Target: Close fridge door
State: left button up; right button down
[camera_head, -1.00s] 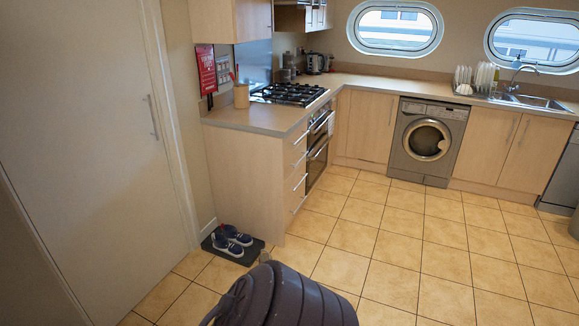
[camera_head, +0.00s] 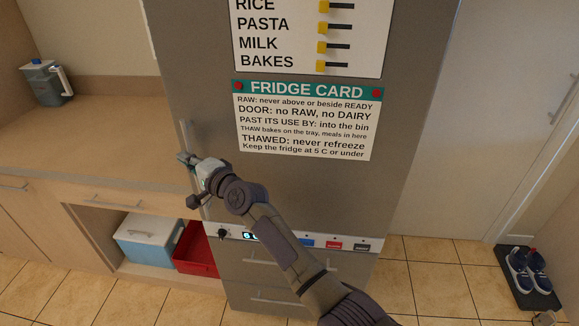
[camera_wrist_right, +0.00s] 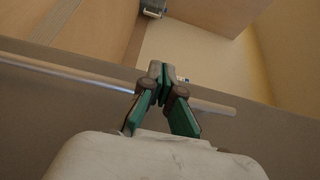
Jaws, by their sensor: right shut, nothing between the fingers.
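The grey fridge door (camera_head: 205,60) stands upright in the middle of the head view. It looks about flush with the panel below, but I cannot tell whether a small gap remains at its edge. Its vertical bar handle (camera_head: 186,135) is near the left edge. The bar handle also crosses the right wrist view (camera_wrist_right: 70,74). My right gripper (camera_head: 184,160) is shut and empty, with its fingertips at the handle's lower part. In the right wrist view the green-padded fingers (camera_wrist_right: 161,72) meet close to the bar; contact is unclear. My left gripper is out of view.
A wooden counter (camera_head: 85,150) with a jug (camera_head: 45,82) lies left of the fridge. A blue-and-white box (camera_head: 148,240) and red crate (camera_head: 195,250) sit below. Drawers (camera_head: 270,275) are under the door. Shoes on a mat (camera_head: 529,280) lie at right.

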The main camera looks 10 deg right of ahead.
jog(key=v, duration=1.1)
jog(key=s+d+f+n+g+h, duration=0.1)
jog(key=d+f+h, duration=0.15)
jog(key=f, duration=0.85)
jog(key=s+d+f+n+g+h, duration=0.1)
jog(key=s+d+f+g+h, duration=0.15)
jog(key=f, duration=0.95)
jog(key=s+d+f+n+g+h, duration=0.1)
jog(key=s+d+f, duration=0.25)
jog(key=f, duration=0.35)
jog(key=s+d+f+n+g, duration=0.1)
jog(key=s+d+f, duration=0.1)
jog(key=s+f, duration=0.35)
jog(key=s+d+f+n+g+h, duration=0.1)
jog(key=s+d+f, duration=0.15)
jog(key=f, duration=0.55)
jog(key=s+d+f+n+g+h, duration=0.1)
jog(key=s+d+f, duration=0.3)
jog(key=s, duration=0.9)
jog(key=s+d+f+n+g+h, duration=0.1)
jog(key=s+d+f+n+g, duration=0.2)
jog(key=s+f, duration=0.6)
jog(key=s+d+f+n+g+h, duration=0.2)
jog(key=s+d+f, duration=0.4)
jog(key=s, duration=1.1)
jog(key=shift+d+f+n+g, duration=0.35)
jog(key=shift+d+n, duration=0.2)
jog(key=shift+n, duration=0.35)
